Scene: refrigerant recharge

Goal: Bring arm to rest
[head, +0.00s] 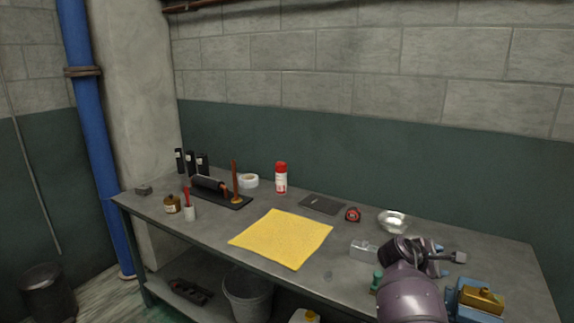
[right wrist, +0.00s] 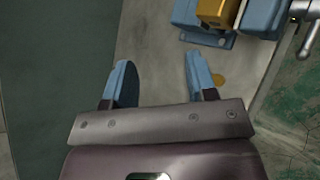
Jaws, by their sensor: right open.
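My right gripper (head: 438,259) is over the right part of the grey workbench (head: 222,232), next to the blue vise (head: 470,312). In the right wrist view my right gripper (right wrist: 162,82) has its two blue fingers spread wide apart with nothing between them. The vise (right wrist: 258,18) shows at the top of that view, with a brass-coloured block (right wrist: 216,12) at its jaws. The block (head: 481,298) also shows in the head view. My left gripper is not in view.
A clear block (head: 363,250), a metal bowl (head: 393,221) and a red tape measure (head: 353,214) are near my right arm. A yellow cloth (head: 282,238) lies mid-bench. A red-and-white can (head: 281,179) stands behind it. A tool rack (head: 220,194) is farther left.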

